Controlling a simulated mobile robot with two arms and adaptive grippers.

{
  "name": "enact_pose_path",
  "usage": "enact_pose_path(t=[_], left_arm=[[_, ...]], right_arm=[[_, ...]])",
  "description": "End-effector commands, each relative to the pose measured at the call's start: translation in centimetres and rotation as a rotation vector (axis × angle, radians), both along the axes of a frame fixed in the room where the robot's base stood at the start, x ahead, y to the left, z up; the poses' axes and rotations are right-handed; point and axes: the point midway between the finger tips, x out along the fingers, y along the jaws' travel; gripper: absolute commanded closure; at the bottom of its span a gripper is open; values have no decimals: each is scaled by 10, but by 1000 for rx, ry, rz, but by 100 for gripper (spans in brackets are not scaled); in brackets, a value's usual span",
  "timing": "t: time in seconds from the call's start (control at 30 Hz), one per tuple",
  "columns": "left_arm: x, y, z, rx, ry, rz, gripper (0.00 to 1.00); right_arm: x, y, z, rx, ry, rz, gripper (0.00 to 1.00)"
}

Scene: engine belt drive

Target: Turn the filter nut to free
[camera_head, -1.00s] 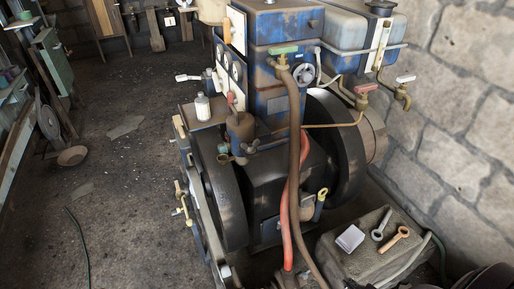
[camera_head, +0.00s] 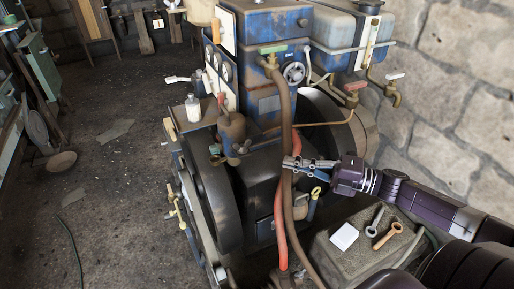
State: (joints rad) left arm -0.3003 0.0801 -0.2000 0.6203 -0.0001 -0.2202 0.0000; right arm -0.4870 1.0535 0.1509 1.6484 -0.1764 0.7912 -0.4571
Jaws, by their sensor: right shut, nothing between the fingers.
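A brownish filter-like canister (camera_head: 232,128) stands on the near side of the blue engine (camera_head: 265,30). Small fittings (camera_head: 240,147) show at its lower right; I cannot tell which of them is the filter nut. My right gripper (camera_head: 289,163) comes in from the right and points left, shut and empty. Its tips overlap the brown hose (camera_head: 286,110) in the picture, to the right of and a little below the canister; I cannot tell whether they touch the hose. My left gripper is not in view.
A red hose (camera_head: 279,220) runs beside the brown one. A yellow-topped handle (camera_head: 316,192) is just below my right gripper. A stone block (camera_head: 330,262) carries a white box (camera_head: 344,236) and two wrench-like tools (camera_head: 386,236). A white bottle (camera_head: 193,107) stands left of the canister. Floor is open at left.

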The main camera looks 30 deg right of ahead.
Motion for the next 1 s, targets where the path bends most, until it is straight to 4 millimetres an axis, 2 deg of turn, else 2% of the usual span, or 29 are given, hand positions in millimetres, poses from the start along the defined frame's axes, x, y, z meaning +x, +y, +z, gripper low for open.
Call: enact_pose_path(t=[0.63, 1.0], left_arm=[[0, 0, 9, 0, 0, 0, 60], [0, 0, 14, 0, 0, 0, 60]], right_arm=[[63, 55, 3, 1, -3, -2, 100], [94, 51, 1, 1, 0, -4, 100]])
